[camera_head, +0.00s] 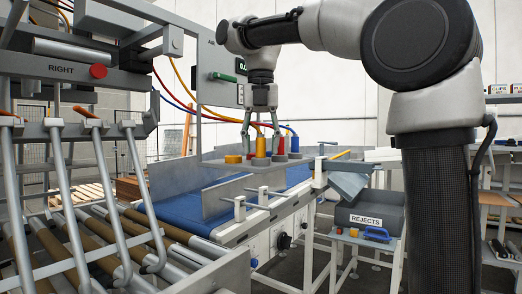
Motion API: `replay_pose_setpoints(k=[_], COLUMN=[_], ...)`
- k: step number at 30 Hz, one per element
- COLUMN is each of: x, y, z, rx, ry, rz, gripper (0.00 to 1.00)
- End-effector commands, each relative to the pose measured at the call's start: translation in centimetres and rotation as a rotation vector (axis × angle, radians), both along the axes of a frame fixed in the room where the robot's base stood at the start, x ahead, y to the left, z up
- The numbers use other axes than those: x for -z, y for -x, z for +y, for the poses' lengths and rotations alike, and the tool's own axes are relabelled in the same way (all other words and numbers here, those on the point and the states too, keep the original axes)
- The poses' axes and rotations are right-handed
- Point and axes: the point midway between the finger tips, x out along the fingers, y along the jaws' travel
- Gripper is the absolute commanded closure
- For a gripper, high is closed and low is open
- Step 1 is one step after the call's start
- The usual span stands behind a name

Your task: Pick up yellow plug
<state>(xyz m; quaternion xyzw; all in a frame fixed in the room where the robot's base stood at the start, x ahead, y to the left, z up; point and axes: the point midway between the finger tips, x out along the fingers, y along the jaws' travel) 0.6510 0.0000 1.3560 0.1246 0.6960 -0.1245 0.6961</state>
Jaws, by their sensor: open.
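An upright yellow plug (260,147) stands on a grey tray (215,163) above the conveyor, near the picture's middle. My gripper (261,128) points down over it. Its fingers are spread, one to each side of the plug's upper part, with nothing visibly held. I cannot tell whether a finger touches the plug. The lower end of the tall plug is partly hidden by grey round parts.
Red (276,144) and blue (294,143) upright pieces stand close to the right of the plug. Coloured hoses (184,80) hang behind left. A blue conveyor belt (190,212) runs below, and a REJECTS bin (368,221) stands at right.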

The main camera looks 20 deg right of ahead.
Motion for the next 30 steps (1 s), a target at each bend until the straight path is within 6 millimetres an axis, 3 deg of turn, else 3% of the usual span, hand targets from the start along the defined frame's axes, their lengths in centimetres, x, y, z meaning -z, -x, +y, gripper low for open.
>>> replay_pose_setpoints(k=[2, 10, 22, 30], x=[0.0, 0.0, -0.4, -2.9], y=[0.0, 0.0, 0.0, 0.0], z=[0.0, 0.0, 0.0, 0.1], rx=[0.000, 0.000, 0.000, 0.000], ry=[0.000, 0.000, -0.001, -0.001], rz=[0.000, 0.000, -0.001, -0.001], gripper=[0.53, 1.00, 1.00, 1.00])
